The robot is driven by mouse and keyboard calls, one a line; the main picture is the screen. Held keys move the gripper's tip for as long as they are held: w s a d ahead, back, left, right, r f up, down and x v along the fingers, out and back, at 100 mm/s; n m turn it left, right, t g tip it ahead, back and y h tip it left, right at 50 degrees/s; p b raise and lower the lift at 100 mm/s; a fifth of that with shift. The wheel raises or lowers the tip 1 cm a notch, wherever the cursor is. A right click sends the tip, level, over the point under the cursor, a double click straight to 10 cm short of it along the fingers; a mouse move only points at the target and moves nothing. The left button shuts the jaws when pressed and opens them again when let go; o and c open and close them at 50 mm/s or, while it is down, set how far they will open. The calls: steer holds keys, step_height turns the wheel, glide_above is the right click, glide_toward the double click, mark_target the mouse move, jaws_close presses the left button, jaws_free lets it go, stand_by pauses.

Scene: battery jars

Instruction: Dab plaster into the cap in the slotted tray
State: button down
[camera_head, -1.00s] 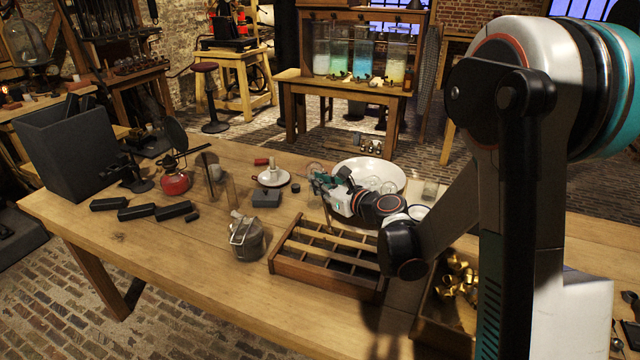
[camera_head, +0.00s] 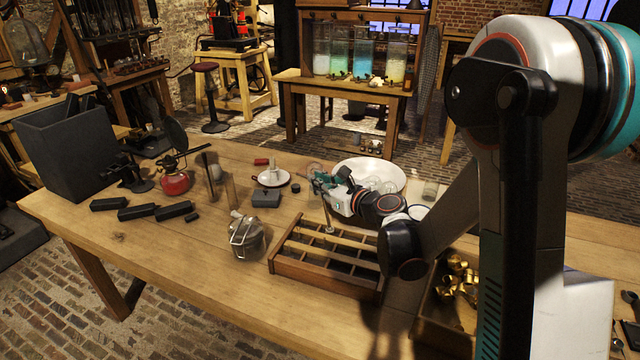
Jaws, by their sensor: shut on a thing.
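The wooden slotted tray (camera_head: 322,283) lies at the middle of the table. My gripper (camera_head: 318,184) is over the tray's far side, shut on a thin upright stick-like tool (camera_head: 326,214). The tool's lower end, with a small pale spot, is at the tray's far slots; I cannot tell whether it touches anything. The cap is too small to make out in the slots. A small white saucer (camera_head: 265,180) with a white upright thing on it stands left of my gripper; I cannot tell whether it holds the plaster.
A wide white bowl (camera_head: 350,168) with glass pieces stands behind my gripper. A box of brass parts (camera_head: 458,283) is at right. A red burner (camera_head: 174,184) and black bars (camera_head: 138,211) lie left. The front left table is clear.

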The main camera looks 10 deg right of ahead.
steer(key=shift+r+p, duration=2.45)
steer(key=shift+r, duration=1.25)
